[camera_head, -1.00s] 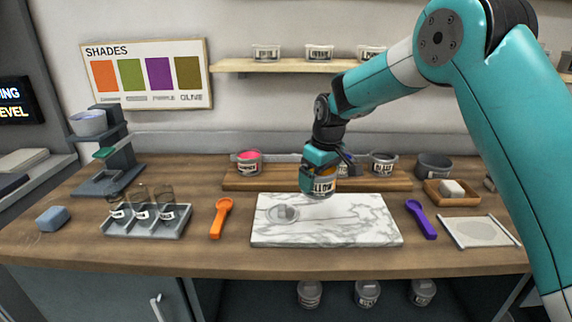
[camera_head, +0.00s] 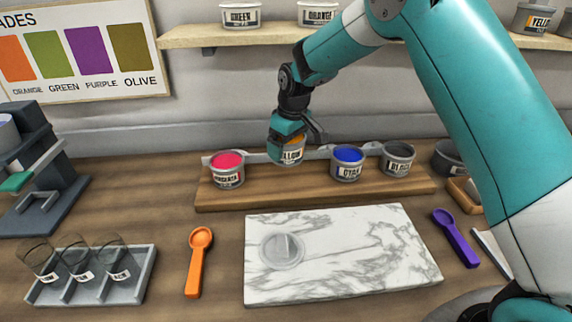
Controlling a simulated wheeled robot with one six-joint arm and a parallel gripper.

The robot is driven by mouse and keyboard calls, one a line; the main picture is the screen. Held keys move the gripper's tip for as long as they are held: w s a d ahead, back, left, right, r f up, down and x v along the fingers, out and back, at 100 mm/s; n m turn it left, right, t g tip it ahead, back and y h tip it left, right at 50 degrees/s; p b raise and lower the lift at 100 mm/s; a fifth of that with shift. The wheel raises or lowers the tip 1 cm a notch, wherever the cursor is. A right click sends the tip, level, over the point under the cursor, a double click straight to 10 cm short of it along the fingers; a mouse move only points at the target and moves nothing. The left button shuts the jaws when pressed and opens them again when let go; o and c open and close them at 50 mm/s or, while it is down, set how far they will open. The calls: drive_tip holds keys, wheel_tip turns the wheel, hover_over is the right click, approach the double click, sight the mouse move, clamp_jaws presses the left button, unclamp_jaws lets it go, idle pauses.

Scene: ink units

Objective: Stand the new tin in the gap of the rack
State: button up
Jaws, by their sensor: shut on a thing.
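My gripper (camera_head: 297,140) is shut on a tin (camera_head: 291,154) with a partly hidden label ending in "LLOW" and orange-yellow contents at its top. The tin is upright over the wooden rack (camera_head: 300,192), between the magenta tin (camera_head: 227,170) on the left and the blue cyan tin (camera_head: 347,163) on the right. A black tin (camera_head: 397,158) stands at the rack's right end. Whether the held tin touches the rack I cannot tell. The gripper covers part of the tin's top.
In front lies a marble slab (camera_head: 380,250) with a clear round lid (camera_head: 282,251). An orange scoop (camera_head: 198,262) and a purple scoop (camera_head: 456,238) flank it. A tray of glasses (camera_head: 93,289) is at left. A shelf (camera_head: 190,36) hangs above.

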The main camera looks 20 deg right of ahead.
drive_tip(key=shift+d+f+p, duration=0.1)
drive_tip(key=shift+f+p, duration=0.65)
drive_tip(key=shift+f, duration=2.6)
drive_tip(key=shift+f, duration=0.2)
drive_tip(key=o, duration=0.9)
drive_tip(key=shift+o, duration=0.2)
drive_tip(key=r, duration=0.4)
drive_tip(key=s+r+b, duration=0.1)
drive_tip(key=r, duration=0.2)
drive_tip(key=d+r+b, duration=0.1)
drive_tip(key=r, duration=0.3)
drive_tip(key=shift+s+r, duration=0.25)
drive_tip(key=shift+r, duration=0.05)
drive_tip(key=s+a+r+y, duration=0.1)
drive_tip(key=s+a+r, duration=0.1)
drive_tip(key=s, duration=1)
drive_tip(key=s+a+r+g+y, duration=0.1)
drive_tip(key=s+r, duration=0.3)
drive_tip(key=s, duration=0.8)
drive_tip(key=s+a+r+y, duration=0.1)
drive_tip(key=s+a+r, duration=0.1)
drive_tip(key=s, duration=1)
drive_tip(key=shift+a+r, duration=0.3)
drive_tip(key=shift+r, duration=0.35)
